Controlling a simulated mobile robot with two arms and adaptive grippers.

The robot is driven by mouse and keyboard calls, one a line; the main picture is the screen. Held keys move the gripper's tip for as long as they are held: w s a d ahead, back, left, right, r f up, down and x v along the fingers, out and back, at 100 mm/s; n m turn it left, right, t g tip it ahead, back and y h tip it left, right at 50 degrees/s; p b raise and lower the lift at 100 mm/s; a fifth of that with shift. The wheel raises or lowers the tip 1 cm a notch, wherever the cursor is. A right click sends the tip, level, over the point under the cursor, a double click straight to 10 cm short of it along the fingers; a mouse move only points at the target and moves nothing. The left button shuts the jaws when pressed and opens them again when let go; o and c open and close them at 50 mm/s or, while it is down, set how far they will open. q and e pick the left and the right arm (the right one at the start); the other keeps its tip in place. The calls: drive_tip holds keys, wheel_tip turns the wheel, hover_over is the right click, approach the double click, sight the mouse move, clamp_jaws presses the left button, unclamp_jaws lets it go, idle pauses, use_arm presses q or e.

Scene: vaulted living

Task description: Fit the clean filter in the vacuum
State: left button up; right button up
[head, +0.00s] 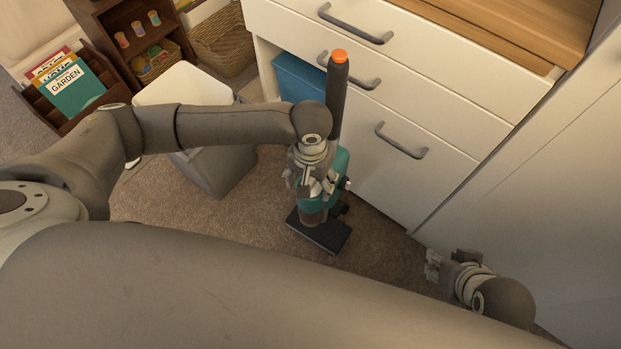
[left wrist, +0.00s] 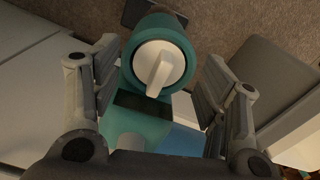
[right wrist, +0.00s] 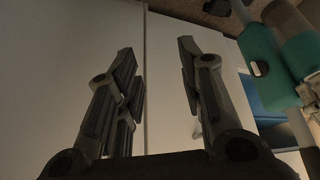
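The vacuum (head: 337,165) stands upright on the carpet, with a teal body, a dark handle tipped in orange and a black floor head (head: 320,235). In the left wrist view its teal body (left wrist: 130,125) shows a round white cap with a raised grip (left wrist: 160,68) and a dark rectangular opening (left wrist: 142,104). My left gripper (head: 318,192) is open; its fingers (left wrist: 160,82) stand apart on both sides of the cap, and I cannot tell whether they touch anything. My right gripper (head: 432,265) is open and empty (right wrist: 158,75), low by the white cabinet. I cannot identify a clean filter.
A white drawer cabinet (head: 400,80) stands behind the vacuum, with a blue bin (head: 300,78) in its open bay. A grey waste bin (head: 215,165), a wicker basket (head: 225,42) and a book rack (head: 45,110) stand to the left. Carpet is free left of the floor head.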

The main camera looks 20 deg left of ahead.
drive_tip(key=shift+w, duration=0.15)
use_arm(q)
drive_tip(key=shift+r+b, duration=0.4)
drive_tip(key=shift+r, duration=0.1)
wheel_tip(320, 180, up, 3)
drive_tip(key=shift+f+p, duration=0.1)
drive_tip(key=shift+p, duration=0.55)
wheel_tip(320, 180, up, 4)
drive_tip(key=shift+r+p, duration=0.1)
drive_tip(key=shift+p, duration=0.85)
drive_tip(key=shift+r+p, duration=0.85)
drive_tip(key=shift+r, duration=1.8)
use_arm(e)
drive_tip(key=shift+g, duration=0.9)
drive_tip(key=shift+s+d+f, duration=0.1)
drive_tip(key=shift+s+f, duration=0.15)
drive_tip(key=shift+f, duration=0.35)
drive_tip(key=shift+s+d+f, duration=0.1)
drive_tip(key=shift+s+f, duration=0.2)
drive_tip(key=shift+f, duration=0.35)
drive_tip(key=shift+s+d+f, duration=0.1)
drive_tip(key=shift+s+f, duration=0.15)
drive_tip(key=shift+f, duration=0.35)
